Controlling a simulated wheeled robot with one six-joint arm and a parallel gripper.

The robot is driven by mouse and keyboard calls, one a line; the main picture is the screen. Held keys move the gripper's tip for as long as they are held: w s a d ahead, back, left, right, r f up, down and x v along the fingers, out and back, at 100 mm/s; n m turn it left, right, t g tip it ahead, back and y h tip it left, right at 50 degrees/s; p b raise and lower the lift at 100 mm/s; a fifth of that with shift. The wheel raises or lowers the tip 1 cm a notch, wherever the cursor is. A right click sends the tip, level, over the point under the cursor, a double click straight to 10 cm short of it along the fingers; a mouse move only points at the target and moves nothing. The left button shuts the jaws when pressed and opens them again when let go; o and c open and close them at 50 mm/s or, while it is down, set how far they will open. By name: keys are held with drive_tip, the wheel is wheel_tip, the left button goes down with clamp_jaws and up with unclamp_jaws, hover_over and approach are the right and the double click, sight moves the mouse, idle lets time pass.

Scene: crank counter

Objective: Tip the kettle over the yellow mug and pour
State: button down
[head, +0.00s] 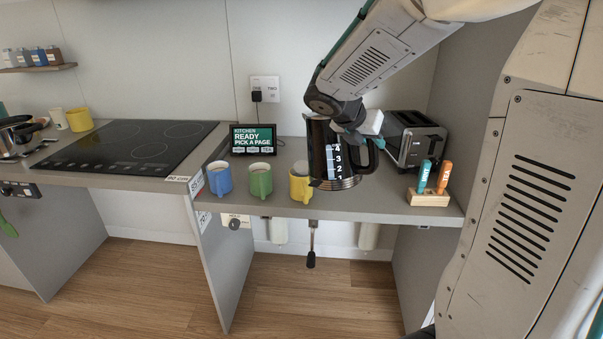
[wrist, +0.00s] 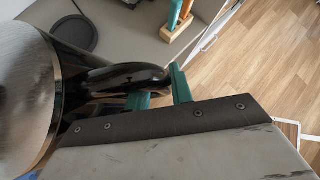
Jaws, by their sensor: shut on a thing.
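The black kettle (head: 318,150) has a clear level window with white numbers. It looks nearly upright, and its lower left edge overlaps the yellow mug (head: 299,188) in the head view; I cannot tell the gap between them. My gripper (head: 364,138) is shut on the kettle's handle, on the right side of its body. In the wrist view my gripper's teal fingers (wrist: 158,90) close around the black handle (wrist: 110,80), with the kettle's metal lid (wrist: 25,90) at left. The yellow mug is not made out in the wrist view. The kettle's spout is not clearly visible.
A green mug (head: 261,180) and blue mug (head: 219,178) stand left of the yellow one. A dark round base (wrist: 73,33) lies empty. Another yellow mug (head: 79,120) stands far left.

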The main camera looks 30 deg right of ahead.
drive_tip(key=shift+r, duration=1.6)
